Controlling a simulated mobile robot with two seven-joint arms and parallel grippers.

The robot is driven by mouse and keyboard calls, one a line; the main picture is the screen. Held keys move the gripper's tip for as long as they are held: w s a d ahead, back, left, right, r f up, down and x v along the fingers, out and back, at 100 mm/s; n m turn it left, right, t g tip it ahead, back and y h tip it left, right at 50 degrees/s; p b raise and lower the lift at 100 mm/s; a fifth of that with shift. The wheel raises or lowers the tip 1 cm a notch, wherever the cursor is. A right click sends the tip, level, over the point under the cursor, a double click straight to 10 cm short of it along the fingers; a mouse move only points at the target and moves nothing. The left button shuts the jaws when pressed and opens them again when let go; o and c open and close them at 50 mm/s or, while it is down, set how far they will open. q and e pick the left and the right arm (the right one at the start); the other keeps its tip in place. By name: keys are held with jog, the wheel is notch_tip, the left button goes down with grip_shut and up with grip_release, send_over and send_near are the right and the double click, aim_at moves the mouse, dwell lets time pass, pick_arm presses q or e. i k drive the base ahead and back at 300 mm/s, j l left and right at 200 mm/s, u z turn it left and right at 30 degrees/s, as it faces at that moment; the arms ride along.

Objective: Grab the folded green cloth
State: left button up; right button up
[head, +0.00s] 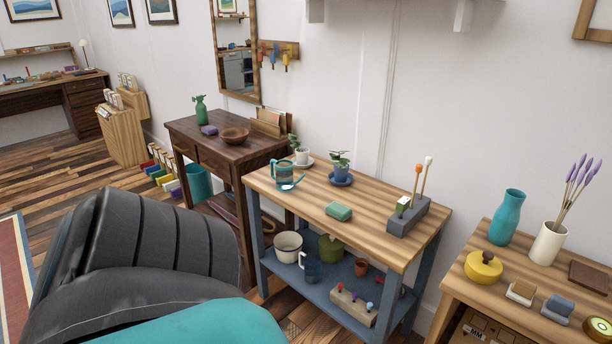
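A small green block-like item (338,211), which looks like the folded green cloth, lies flat near the middle of the wooden top of the blue-legged cart (385,239). It is uncovered, with bare wood around it. It is too small to make out folds. Neither of my grippers is in the head view.
On the cart top are a teal watering can (283,175), potted plants (341,169) and a grey holder (408,216). A side table (500,285) stands at right.

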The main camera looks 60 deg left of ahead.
aim_at(337, 210)
jog(key=u, duration=1.8)
